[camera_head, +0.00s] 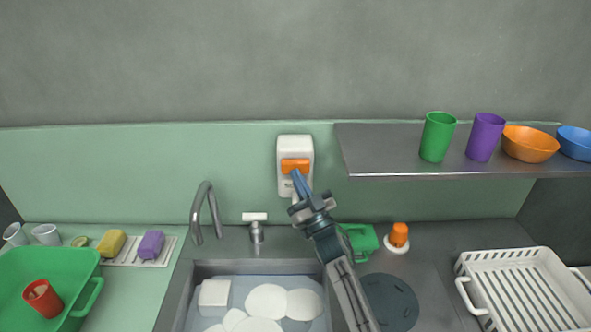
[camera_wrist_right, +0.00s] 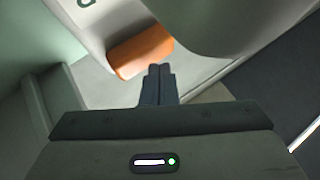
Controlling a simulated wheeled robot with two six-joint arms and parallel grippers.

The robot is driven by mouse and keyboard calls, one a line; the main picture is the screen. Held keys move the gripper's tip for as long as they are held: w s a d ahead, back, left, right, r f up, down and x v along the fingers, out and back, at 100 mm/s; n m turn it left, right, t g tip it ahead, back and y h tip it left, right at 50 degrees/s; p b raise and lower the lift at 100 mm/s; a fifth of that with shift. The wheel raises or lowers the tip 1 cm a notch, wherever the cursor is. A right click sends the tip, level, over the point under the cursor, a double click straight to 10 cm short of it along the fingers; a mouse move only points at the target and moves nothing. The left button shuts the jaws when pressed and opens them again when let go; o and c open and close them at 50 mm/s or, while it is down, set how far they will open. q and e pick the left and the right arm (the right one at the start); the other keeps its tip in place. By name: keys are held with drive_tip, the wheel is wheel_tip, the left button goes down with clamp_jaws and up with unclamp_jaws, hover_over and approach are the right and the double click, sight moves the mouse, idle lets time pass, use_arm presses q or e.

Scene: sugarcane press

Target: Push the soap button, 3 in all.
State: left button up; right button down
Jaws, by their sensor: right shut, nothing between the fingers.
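The soap dispenser (camera_head: 295,146) is a white box on the green backsplash above the sink, with an orange button (camera_head: 295,166) on its front. The button also shows in the right wrist view (camera_wrist_right: 139,52). My right gripper (camera_head: 297,174) is shut and empty, with its blue-grey fingertips just below and in front of the button. In the right wrist view the fingertips (camera_wrist_right: 159,70) lie close to the button's lower edge; I cannot tell whether they touch it. My left gripper is not in view.
A sink (camera_head: 210,268) with white dishes and a curved faucet (camera_head: 206,210) lies below. A metal shelf (camera_head: 385,150) with cups and bowls juts out at right. A white rack (camera_head: 520,285) stands at right and a green tub (camera_head: 62,262) at left.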

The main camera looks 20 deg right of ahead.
drive_tip(key=shift+w+d+b, duration=0.2)
drive_tip(key=shift+w+b, duration=0.1)
drive_tip(key=shift+w, duration=0.4)
idle(0.8)
drive_tip(key=shift+s, duration=0.15)
drive_tip(key=shift+s+a+p, duration=0.2)
drive_tip(key=shift+s+p, duration=0.25)
drive_tip(key=shift+p, duration=0.05)
drive_tip(key=shift+s+a, duration=0.15)
drive_tip(key=shift+s, duration=0.4)
drive_tip(key=shift+p, duration=0.35)
